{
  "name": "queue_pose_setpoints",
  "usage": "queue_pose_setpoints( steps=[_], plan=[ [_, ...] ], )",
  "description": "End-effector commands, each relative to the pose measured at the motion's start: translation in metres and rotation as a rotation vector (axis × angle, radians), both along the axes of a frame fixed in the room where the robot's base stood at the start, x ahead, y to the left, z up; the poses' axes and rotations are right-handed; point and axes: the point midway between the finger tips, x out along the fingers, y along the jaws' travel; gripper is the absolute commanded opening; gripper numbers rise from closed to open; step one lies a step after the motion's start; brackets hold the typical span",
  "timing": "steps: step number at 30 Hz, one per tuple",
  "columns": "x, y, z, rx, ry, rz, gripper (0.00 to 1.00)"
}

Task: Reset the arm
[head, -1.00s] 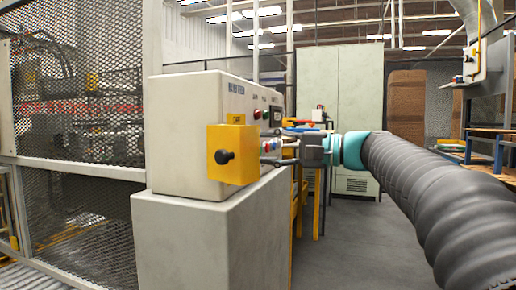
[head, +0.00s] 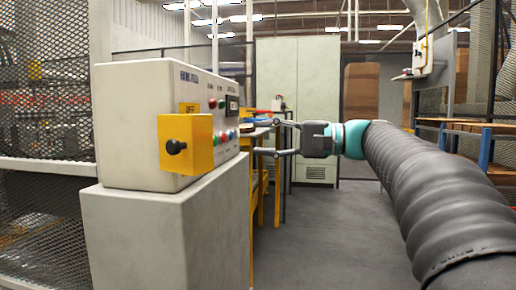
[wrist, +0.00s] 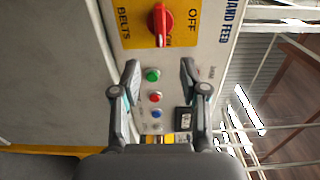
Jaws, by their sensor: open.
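My gripper (head: 265,138) is open and empty, with its two fingers apart just right of the grey control box (head: 135,125). In the wrist view the open fingers (wrist: 158,68) spread in front of the box's panel, with nothing between them. That panel carries a red rotary switch (wrist: 160,25) on a yellow plate marked BELTS and OFF. Green (wrist: 152,75), red (wrist: 155,97) and blue (wrist: 156,114) buttons line up below it in the picture. I cannot tell the exact gap between fingertips and panel.
The box stands on a grey pedestal (head: 150,235). Mesh fencing (head: 45,110) is at left, a tall cabinet (head: 297,85) behind. The floor (head: 330,235) right of the pedestal is clear.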

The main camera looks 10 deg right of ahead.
Motion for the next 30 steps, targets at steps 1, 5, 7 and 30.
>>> queue_pose_setpoints(
  steps=[1,5,7,30],
  plan=[
    [0.004,-0.001,-0.002,-0.008,-0.001,-0.018,0.44],
    [0.023,-0.012,-0.041,-0.108,0.056,-0.106,0.44],
    [0.032,-0.020,-0.080,-0.187,0.117,-0.157,0.44],
    [-0.199,-0.068,-0.382,-1.495,0.081,-0.148,0.44]
  ],
)
